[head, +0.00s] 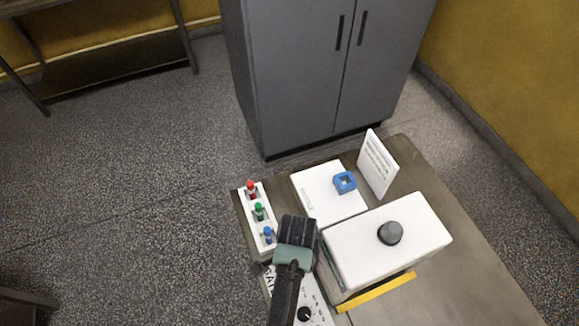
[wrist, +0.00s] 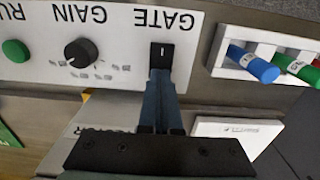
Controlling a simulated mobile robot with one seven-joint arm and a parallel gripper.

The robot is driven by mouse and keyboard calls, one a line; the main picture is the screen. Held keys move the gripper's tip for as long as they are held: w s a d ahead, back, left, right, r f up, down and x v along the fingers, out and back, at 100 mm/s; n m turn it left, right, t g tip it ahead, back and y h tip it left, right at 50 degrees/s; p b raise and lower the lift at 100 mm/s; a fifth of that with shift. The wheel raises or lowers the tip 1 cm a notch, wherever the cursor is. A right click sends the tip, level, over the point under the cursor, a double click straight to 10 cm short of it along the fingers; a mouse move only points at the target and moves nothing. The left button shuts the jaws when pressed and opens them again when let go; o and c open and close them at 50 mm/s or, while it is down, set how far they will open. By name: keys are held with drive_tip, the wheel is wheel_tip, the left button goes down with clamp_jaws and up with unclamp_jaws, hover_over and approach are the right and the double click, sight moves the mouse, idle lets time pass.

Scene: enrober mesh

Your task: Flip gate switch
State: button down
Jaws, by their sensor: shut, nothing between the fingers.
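The gate switch (wrist: 161,56) is a small black rocker with a white mark, under the upside-down word GATE on a white control panel (wrist: 120,50) in the wrist view. My gripper (wrist: 160,78) is shut and empty. Its blue-grey fingertips overlap the lower edge of the switch in the picture; I cannot tell whether they touch it. In the head view the panel (head: 318,318) shows only partly at the bottom, behind my arm, and I cannot make out the switch there.
A black GAIN knob (wrist: 81,52) and a green button (wrist: 16,50) share the panel. A rack of red, green and blue capped vials (head: 259,212) stands close by.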

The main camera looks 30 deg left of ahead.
wheel_tip(320, 180, up, 7)
drive_tip(key=p, duration=0.7)
idle(0.3)
drive_tip(key=shift+f, duration=0.1)
idle(0.4)
